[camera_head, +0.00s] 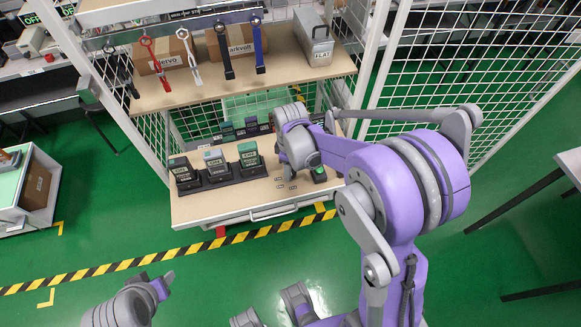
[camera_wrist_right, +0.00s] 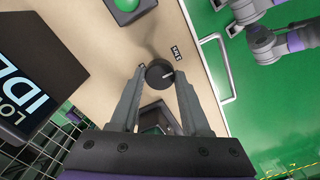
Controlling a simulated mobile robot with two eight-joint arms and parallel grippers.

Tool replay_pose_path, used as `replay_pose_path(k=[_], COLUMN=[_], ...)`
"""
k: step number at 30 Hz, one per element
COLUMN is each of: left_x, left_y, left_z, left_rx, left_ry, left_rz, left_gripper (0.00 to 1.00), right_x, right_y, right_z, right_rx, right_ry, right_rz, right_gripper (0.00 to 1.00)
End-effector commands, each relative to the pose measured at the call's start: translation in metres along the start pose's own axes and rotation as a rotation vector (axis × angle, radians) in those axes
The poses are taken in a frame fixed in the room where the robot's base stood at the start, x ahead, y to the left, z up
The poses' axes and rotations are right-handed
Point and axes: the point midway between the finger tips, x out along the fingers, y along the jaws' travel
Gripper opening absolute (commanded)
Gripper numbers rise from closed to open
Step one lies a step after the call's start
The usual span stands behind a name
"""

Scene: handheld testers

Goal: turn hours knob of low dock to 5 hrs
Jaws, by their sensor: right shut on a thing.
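In the right wrist view a round dark knob (camera_wrist_right: 160,74) with a white pointer mark sits on the beige worktop between the fingers of my right gripper (camera_wrist_right: 157,76). The fingers are closed in on its sides. The pointer mark faces the right finger. A small printed label (camera_wrist_right: 176,54) lies beside the knob; its text is hard to read. A dark display (camera_wrist_right: 38,85) reading "LO... IDLE" is partly cut off at left. In the head view my right gripper (camera_head: 300,170) is over the worktop and hides the knob. My left gripper (camera_head: 157,280) is open, empty and low at left.
A shelf (camera_head: 250,80) with boxes and hanging wrenches is above. A drawer handle (camera_wrist_right: 221,68) lies along the worktop's front. Mesh walls (camera_head: 470,80) flank the station.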

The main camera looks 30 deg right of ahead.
Motion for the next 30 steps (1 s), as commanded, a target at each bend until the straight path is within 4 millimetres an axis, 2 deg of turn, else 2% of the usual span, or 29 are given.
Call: replay_pose_path(k=[1,2,3,14,20,30], left_x=[0.000,0.000,0.000,0.002,0.006,0.013], left_y=[0.000,0.000,0.000,0.000,0.000,0.000], left_z=[0.000,0.000,0.000,0.001,0.004,0.009], left_rx=[0.000,0.000,0.000,0.000,0.000,0.000], left_ry=[0.000,0.000,0.000,-0.001,-0.002,-0.005], left_rz=[0.000,0.000,0.000,0.000,0.000,0.000], left_gripper=[0.50,0.50,0.50,0.50,0.50,0.50], right_x=[0.000,0.000,0.000,0.000,0.001,0.001], right_y=[0.000,0.000,0.000,0.000,0.000,0.000], right_z=[0.000,0.000,0.000,0.000,0.000,0.000], right_rx=[0.000,0.000,0.000,0.054,0.177,0.489], right_ry=[0.000,0.000,0.000,0.000,0.000,0.000], right_rz=[0.000,0.000,0.000,0.000,0.000,0.000], right_gripper=[0.06,0.01,0.00,0.00,0.00,0.00])
